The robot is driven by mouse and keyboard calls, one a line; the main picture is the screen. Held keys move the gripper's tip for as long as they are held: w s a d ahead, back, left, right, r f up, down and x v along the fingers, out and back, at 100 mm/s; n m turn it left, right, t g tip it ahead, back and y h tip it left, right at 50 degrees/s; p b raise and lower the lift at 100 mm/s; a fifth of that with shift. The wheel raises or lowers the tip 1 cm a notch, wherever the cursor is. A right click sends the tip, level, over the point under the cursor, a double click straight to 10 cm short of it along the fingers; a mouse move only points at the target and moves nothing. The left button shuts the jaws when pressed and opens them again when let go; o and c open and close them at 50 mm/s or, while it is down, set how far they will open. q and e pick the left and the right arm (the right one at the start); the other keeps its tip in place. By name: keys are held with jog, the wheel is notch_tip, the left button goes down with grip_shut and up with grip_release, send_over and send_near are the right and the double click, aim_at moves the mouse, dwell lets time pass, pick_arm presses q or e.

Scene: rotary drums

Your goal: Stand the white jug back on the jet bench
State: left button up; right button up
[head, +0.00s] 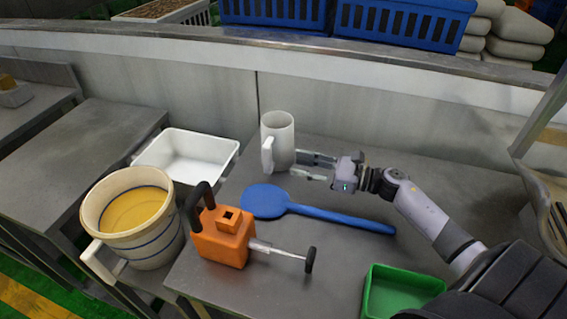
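The white jug (283,142) stands upright near the back of the grey bench (330,255), its handle toward the front left. My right gripper (296,164) reaches in from the right, at the jug's right side. Its two fingers are spread apart and point left toward the jug, with nothing between them. The fingertips are very close to the jug's wall; I cannot tell whether they touch it. My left gripper is not in view.
A blue paddle (265,201) and an orange tool (224,240) with a black handle lie in front of the jug. A green tray (372,293) sits at front right. A white tub (222,165) and a cream bucket (160,249) stand left. A low wall (330,105) runs behind.

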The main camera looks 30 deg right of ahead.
jog(key=shift+v, duration=1.25)
jog(key=shift+r, duration=0.1)
